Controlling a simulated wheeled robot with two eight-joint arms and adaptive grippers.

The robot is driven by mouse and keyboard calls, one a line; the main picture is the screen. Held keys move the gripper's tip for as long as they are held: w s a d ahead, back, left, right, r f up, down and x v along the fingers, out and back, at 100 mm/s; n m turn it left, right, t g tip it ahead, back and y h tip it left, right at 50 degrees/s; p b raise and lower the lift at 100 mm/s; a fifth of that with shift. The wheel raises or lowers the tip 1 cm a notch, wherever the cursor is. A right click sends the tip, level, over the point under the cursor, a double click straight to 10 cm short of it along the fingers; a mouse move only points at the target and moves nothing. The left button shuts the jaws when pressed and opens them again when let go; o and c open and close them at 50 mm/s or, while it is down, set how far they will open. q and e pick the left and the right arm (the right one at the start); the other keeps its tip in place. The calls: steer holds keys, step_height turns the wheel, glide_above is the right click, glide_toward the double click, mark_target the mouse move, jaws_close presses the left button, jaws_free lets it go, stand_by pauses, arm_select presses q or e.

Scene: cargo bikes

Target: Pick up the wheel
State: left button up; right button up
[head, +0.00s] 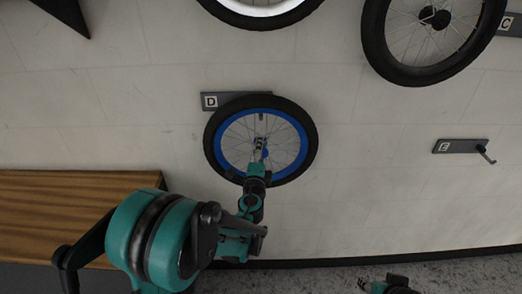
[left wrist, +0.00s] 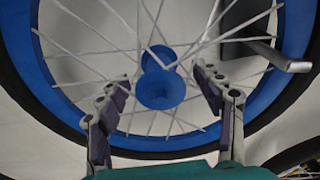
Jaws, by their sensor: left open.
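A wheel with a blue rim and black tyre (head: 212,128) hangs upright on the wall at the plate marked D. My left gripper (head: 260,145) is in front of its hub in the head view. In the left wrist view the blue hub (left wrist: 162,88) lies between the two open fingers of the left gripper (left wrist: 163,92), among the silver spokes. The fingers look apart from the hub on both sides; I cannot tell how deep they reach. Part of another gripper or arm (head: 390,284), my right, shows at the bottom edge of the head view; its fingers cannot be made out.
A grey hook (left wrist: 270,54) shows behind the spokes. Other wheels hang above, one with a white rim (head: 262,8) and one black (head: 374,40). Plate E (head: 460,146) has an empty hook to the right. A wooden bench (head: 60,190) stands at lower left.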

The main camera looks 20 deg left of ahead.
arm_select(q)
steer(key=shift+w+a, duration=0.2)
steer(key=shift+w, duration=1)
steer(key=shift+s, duration=0.1)
jaws_close()
steer(key=shift+r, duration=0.1)
steer(key=shift+s+r+p, duration=0.1)
steer(key=shift+r+p, duration=0.35)
steer(key=shift+r, duration=0.1)
step_height(320, 180, up, 5)
steer(key=shift+r+p, duration=0.15)
steer(key=shift+p, duration=1)
steer(key=shift+s+d+r, duration=0.1)
steer(key=shift+s+r, duration=0.05)
steer(key=shift+r, duration=0.2)
steer(key=s+d+p, duration=0.1)
steer(key=s+d, duration=0.1)
steer(key=s, duration=0.7)
steer(key=s+d+p, duration=0.2)
steer(key=s+d, duration=0.1)
steer(key=s, duration=0.6)
steer(key=shift+s+d+f, duration=0.15)
steer(key=shift+s, duration=0.15)
